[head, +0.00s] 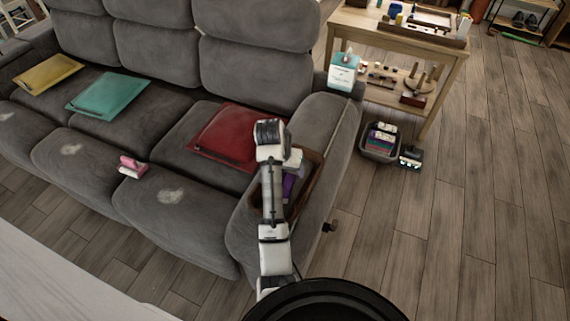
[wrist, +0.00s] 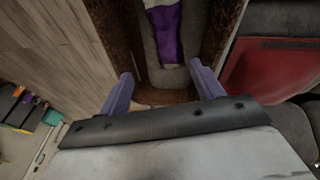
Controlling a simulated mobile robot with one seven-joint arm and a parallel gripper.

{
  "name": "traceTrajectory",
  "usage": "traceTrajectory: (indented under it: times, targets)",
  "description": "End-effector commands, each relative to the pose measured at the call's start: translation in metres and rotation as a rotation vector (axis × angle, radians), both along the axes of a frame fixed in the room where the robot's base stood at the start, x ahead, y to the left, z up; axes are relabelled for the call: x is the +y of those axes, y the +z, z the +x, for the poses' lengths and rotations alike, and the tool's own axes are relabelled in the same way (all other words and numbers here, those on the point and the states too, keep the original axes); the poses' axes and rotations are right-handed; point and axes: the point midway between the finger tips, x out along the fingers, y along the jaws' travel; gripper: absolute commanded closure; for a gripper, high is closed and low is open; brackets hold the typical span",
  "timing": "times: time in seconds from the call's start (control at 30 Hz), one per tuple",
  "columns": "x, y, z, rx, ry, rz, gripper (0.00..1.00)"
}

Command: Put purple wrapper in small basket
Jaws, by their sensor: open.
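A purple wrapper (head: 288,187) lies in a brown-edged recess (head: 312,167) in the sofa's right armrest, partly hidden by my arm. In the wrist view the purple wrapper (wrist: 166,35), with a whitish part at its top, lies on a grey surface between brown walls (wrist: 118,35). My gripper (wrist: 160,84) is open and empty, its fingers apart on the near side of the wrapper and not touching it. In the head view my gripper is mostly hidden by the arm. A small dark basket (head: 381,153) with several coloured items stands on the floor to the right.
The floor (head: 470,220) at right is clear.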

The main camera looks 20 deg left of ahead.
Motion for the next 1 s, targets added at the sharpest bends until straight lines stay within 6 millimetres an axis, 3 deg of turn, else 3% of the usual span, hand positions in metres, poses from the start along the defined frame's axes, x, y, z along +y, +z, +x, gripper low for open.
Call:
traceTrajectory:
  times: [0.17, 0.3, 0.5, 1.0]
  targets:
    - [0.003, 0.022, -0.005, -0.005, 0.001, 0.002, 0.34]
    - [0.007, 0.058, -0.013, -0.003, 0.002, 0.001, 0.34]
    - [0.01, 0.085, -0.021, 0.0, 0.002, 0.0, 0.34]
    - [0.014, 0.104, -0.026, -0.008, 0.001, 0.005, 0.34]
